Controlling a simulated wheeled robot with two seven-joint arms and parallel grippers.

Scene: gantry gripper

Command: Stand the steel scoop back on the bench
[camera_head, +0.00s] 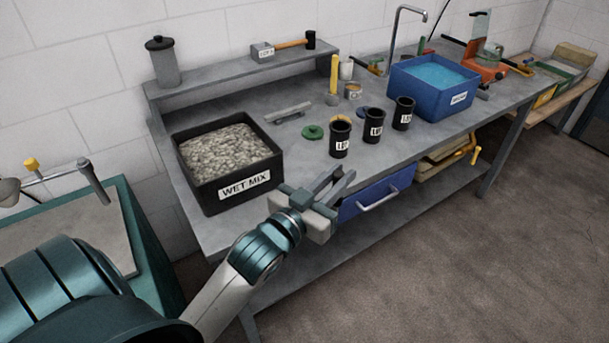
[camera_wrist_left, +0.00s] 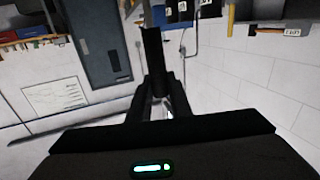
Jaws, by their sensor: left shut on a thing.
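My left gripper (camera_head: 337,184) is in front of the bench's near edge, beside the blue drawer, with its fingers pointing up and right. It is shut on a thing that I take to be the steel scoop. In the left wrist view the scoop (camera_wrist_left: 152,48) shows as a dark upright shape between and beyond the fingertips; its full form is hard to make out. In the head view the fingers mostly hide it. The grey bench (camera_head: 300,150) runs from the left to the back right. My right gripper is not in view.
A black WET MIX tub (camera_head: 215,192) stands at the bench's left end. Several black cups, including one (camera_head: 340,138), stand mid-bench near a green lid (camera_head: 313,131). A grey tool (camera_head: 288,112) lies behind them. A blue tub (camera_head: 402,88) stands farther right.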

